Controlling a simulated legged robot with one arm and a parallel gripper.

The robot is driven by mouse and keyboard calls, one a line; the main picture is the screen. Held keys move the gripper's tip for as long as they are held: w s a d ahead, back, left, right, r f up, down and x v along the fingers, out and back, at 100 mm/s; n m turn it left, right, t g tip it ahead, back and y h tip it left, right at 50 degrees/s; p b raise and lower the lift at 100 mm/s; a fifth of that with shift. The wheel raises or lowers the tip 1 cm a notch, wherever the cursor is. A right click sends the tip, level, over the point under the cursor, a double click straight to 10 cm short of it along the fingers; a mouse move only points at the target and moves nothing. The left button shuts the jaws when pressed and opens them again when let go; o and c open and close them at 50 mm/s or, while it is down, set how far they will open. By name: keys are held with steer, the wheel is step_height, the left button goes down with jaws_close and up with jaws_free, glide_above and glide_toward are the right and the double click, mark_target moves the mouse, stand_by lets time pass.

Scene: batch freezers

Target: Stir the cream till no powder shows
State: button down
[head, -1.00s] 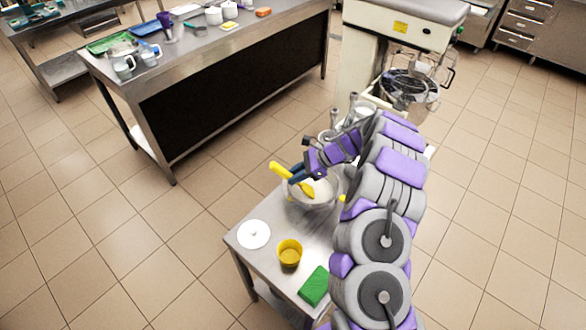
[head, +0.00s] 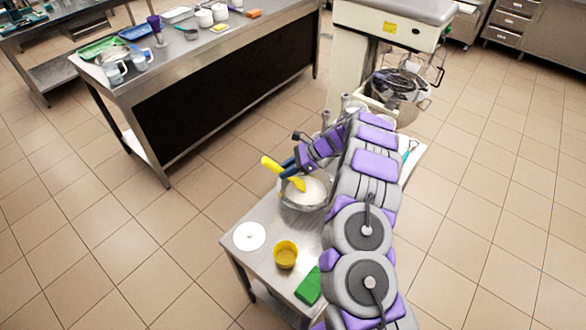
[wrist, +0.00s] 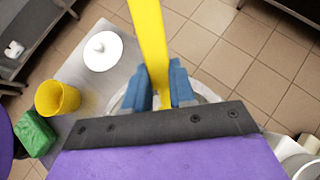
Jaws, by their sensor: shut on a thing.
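My gripper (head: 289,170) is shut on a yellow spatula (head: 271,166), whose upper part sticks out above the fingers. In the wrist view the spatula (wrist: 149,40) runs between the two blue fingers (wrist: 160,88). Its lower end (head: 299,184) reaches into the metal bowl (head: 303,205). White cream (head: 316,191) fills part of the bowl. I cannot tell at this size whether powder shows on it. In the wrist view my gripper hides most of the bowl, and only its rim shows.
On the small steel table (head: 258,265) stand a white lid (head: 249,236), a yellow cup (head: 285,255) and a green sponge (head: 309,287). A mixer (head: 388,60) stands behind the table. A long counter (head: 150,85) with jugs and trays is at the back left.

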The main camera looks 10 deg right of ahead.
steer(key=r+p, duration=0.1)
steer(key=s+d+r+p, duration=0.1)
steer(key=r, duration=0.1)
steer(key=r+p, duration=0.2)
steer(key=shift+s+d, duration=0.3)
steer(key=shift+s, duration=0.05)
stand_by(0.7)
steer(key=shift+b, duration=0.8)
